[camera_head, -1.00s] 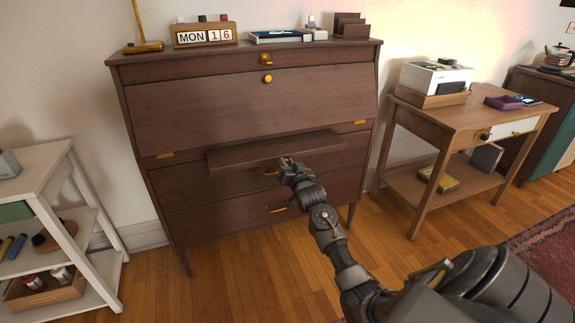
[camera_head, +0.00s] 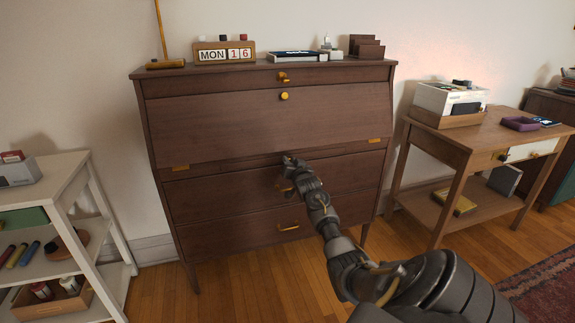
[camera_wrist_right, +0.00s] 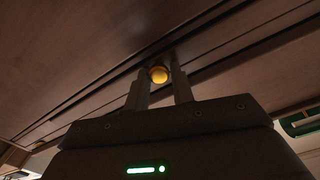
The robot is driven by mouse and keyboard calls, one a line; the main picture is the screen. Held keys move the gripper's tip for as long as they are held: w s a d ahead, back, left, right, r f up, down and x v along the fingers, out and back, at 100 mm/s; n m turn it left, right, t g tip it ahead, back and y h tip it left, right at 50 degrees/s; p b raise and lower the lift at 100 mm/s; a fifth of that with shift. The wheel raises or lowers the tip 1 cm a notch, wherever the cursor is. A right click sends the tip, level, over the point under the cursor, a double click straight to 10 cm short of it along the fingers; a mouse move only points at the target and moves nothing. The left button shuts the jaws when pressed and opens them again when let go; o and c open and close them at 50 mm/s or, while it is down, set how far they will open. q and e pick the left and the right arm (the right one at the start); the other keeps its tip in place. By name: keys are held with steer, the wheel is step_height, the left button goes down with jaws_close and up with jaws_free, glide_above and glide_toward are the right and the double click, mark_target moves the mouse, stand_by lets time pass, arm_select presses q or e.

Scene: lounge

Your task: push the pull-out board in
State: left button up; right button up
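The pull-out board (camera_head: 235,164) is a brown strip under the slanted front flap of the wooden desk (camera_head: 215,125). Its front edge now looks about level with the desk front. My right gripper (camera_head: 288,160) is at the middle of this strip. In the right wrist view, its two fingers (camera_wrist_right: 158,80) are apart, with a round brass knob (camera_wrist_right: 158,74) between their tips. I cannot tell whether they touch the knob. The gripper hides the middle of the board in the head view. My left gripper is out of view.
Drawers with brass pulls (camera_head: 288,227) lie below the board. A calendar (camera_head: 225,52) and a letter rack (camera_head: 366,46) stand on the desk top. A white shelf (camera_head: 75,175) is at left, a side table (camera_head: 455,133) at right.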

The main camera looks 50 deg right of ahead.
steer(key=o, duration=0.3)
steer(key=shift+w+f, duration=0.15)
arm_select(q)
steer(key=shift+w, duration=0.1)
arm_select(e)
steer(key=shift+o, duration=0.2)
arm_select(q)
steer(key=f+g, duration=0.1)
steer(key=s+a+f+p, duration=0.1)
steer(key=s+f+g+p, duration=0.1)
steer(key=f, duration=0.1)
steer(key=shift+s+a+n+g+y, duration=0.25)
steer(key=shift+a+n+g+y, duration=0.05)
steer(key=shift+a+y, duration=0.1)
arm_select(e)
steer(key=v, duration=1.1)
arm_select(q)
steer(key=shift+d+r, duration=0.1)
arm_select(e)
steer(key=shift+d, duration=0.1)
